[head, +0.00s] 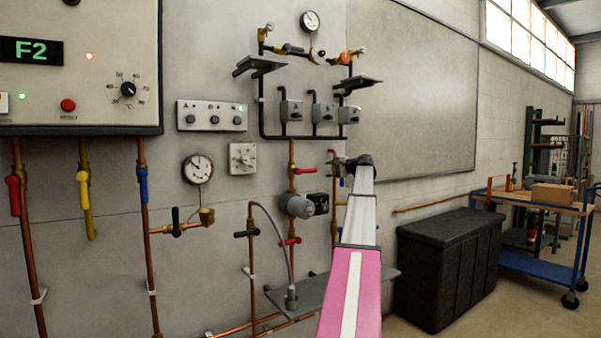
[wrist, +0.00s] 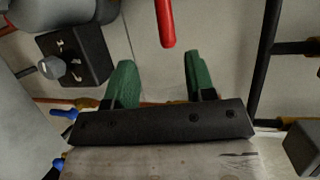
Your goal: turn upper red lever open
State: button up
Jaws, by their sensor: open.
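The upper red lever (head: 305,171) sits on a brass valve on a vertical copper pipe, above the grey pump. Its handle points right, across the pipe. My gripper (head: 335,170) is just right of the lever in the head view, partly hidden by my wrist. In the wrist view a red handle (wrist: 165,22), apparently this lever, hangs in from the top edge. My open gripper (wrist: 158,68) has its two green fingers apart below the handle's end, with nothing between them. The handle's base is outside the wrist view.
A lower red lever (head: 290,241) is on the same pipe run. The grey pump (head: 297,206) with a black box (head: 318,203) lies below the upper lever. Black pipework (head: 262,115) with grey shelves is above. A black chest (head: 450,265) stands on the floor at right.

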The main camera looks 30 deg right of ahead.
aim_at(312, 170)
jog(key=x, duration=1.1)
jog(key=shift+w+r, duration=0.3)
jog(key=shift+r, duration=0.05)
grip_shut()
